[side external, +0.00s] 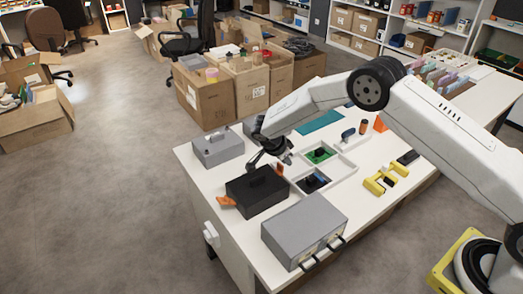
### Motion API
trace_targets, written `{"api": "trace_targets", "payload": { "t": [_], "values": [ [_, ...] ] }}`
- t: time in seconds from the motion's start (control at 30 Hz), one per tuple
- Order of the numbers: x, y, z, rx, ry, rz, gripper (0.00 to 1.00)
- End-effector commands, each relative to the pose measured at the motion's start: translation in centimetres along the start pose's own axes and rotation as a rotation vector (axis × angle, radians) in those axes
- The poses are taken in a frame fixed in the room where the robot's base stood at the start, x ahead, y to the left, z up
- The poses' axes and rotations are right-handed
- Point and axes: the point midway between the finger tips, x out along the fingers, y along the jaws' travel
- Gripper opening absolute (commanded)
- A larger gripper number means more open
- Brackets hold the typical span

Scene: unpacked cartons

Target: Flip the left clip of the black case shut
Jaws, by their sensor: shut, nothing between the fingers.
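The black case (258,194) stands on the white table with its lid down and a dark handle on top. One orange clip (226,201) juts out from its left end in the picture. Another orange clip (279,169) shows at its far right end, close to my gripper. My gripper (263,164) is shut and empty, just above the case's far edge, near that far right clip. Whether it touches the case or the clip is too small to tell. The clips' exact angles are hard to make out.
A grey metal box (304,230) with dark handles stands close in front of the case. A grey case (217,148) stands behind it. A white tray (345,165) with green and dark compartments lies to the right, with a yellow part (380,181) beyond it.

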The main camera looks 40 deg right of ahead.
Motion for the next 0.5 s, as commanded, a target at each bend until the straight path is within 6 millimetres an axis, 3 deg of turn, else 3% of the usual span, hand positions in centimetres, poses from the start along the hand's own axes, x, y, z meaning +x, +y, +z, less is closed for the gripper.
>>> {"api": "trace_targets", "payload": {
  "t": [0.5],
  "values": [
    [-1.1,0.0,-0.7,0.0,-0.003,-0.001,0.0]
  ]
}}
